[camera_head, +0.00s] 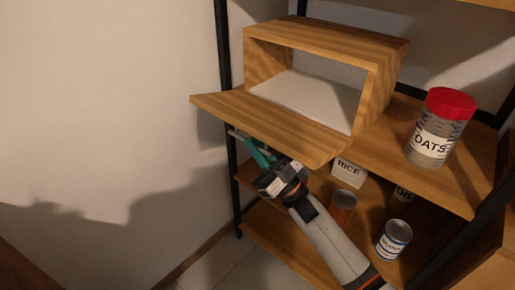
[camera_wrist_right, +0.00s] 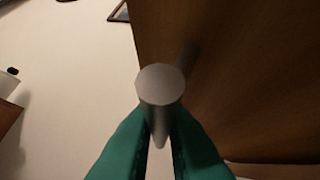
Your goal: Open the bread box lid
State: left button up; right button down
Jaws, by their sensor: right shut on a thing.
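The wooden bread box (camera_head: 325,42) stands on a shelf, its front open and its inside with a pale floor showing. Its lid (camera_head: 270,124) is swung down and out, about level, jutting over the shelf's front edge. My right gripper (camera_head: 252,146) reaches up from below to the lid's left underside. In the right wrist view its green fingers (camera_wrist_right: 161,128) are closed around the grey handle (camera_wrist_right: 160,84), which stands out from the brown lid face (camera_wrist_right: 230,80). The head view mostly hides the handle behind the lid. My left gripper is in neither view.
A red-capped oats jar (camera_head: 440,128) stands right of the box. On the shelf below are a rice box (camera_head: 348,171), a brown can (camera_head: 342,207) and a beans can (camera_head: 394,240), close to my right arm. A black rack post (camera_head: 225,80) and wall are at left.

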pick_arm(q)
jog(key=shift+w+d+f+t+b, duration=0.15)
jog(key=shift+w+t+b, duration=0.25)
jog(key=shift+b, duration=0.2)
pick_arm(e)
jog(key=shift+f+n+g+y, duration=0.3)
jog(key=shift+f+n+g, duration=0.35)
jog(key=shift+n+g, duration=0.3)
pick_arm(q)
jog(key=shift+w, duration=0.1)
pick_arm(e)
jog(key=shift+n, duration=0.25)
jog(key=c, duration=1.5)
grip_release()
jog(key=shift+f, duration=0.1)
jog(key=shift+d, duration=0.1)
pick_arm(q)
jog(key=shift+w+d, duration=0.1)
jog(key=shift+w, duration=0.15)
pick_arm(e)
jog(key=v, duration=1.2)
jog(key=shift+w, duration=0.1)
